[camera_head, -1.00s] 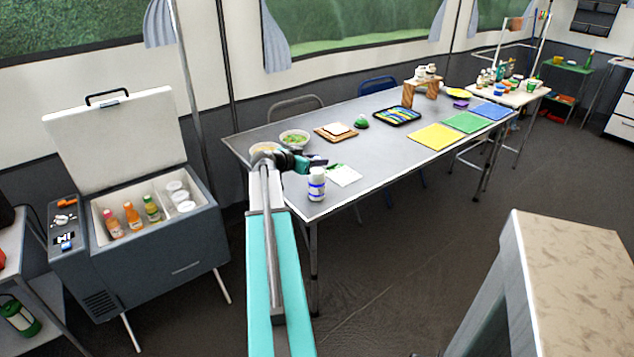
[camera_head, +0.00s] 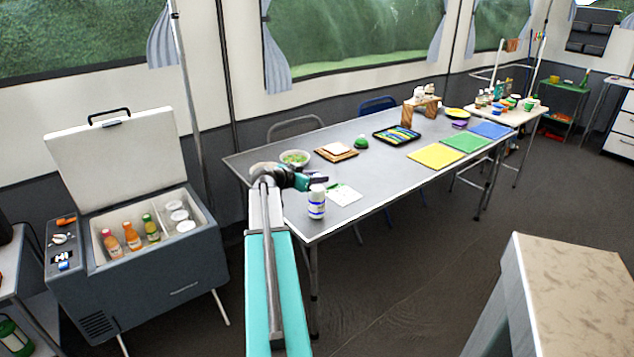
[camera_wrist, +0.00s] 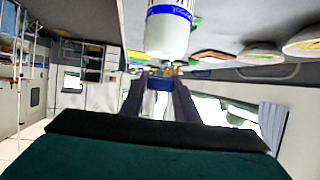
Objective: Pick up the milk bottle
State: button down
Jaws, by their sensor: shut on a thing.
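The milk bottle (camera_head: 316,207) is white with a blue band. It stands upright near the close left corner of the grey table (camera_head: 330,222). My gripper (camera_head: 318,181) is at its top, reaching in from the left. In the wrist view, which is upside down, the bottle (camera_wrist: 168,32) hangs from the upper edge. The exact contact is small and partly hidden.
A white card (camera_head: 344,195) lies right of the bottle. A bowl of greens (camera_head: 295,159) and a board with bread (camera_head: 335,153) lie behind my gripper. An open cooler (camera_head: 185,262) holding bottles stands left. A counter (camera_head: 575,275) stands right; the floor between is clear.

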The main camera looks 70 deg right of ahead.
jog(key=shift+r, duration=1.3)
jog(key=a+r+b, duration=0.1)
jog(key=a+b, duration=0.1)
jog(key=a, duration=1.4)
jog(key=shift+w+r+b, duration=0.2)
jog(key=shift+w+b, duration=0.2)
jog(key=shift+w, duration=0.05)
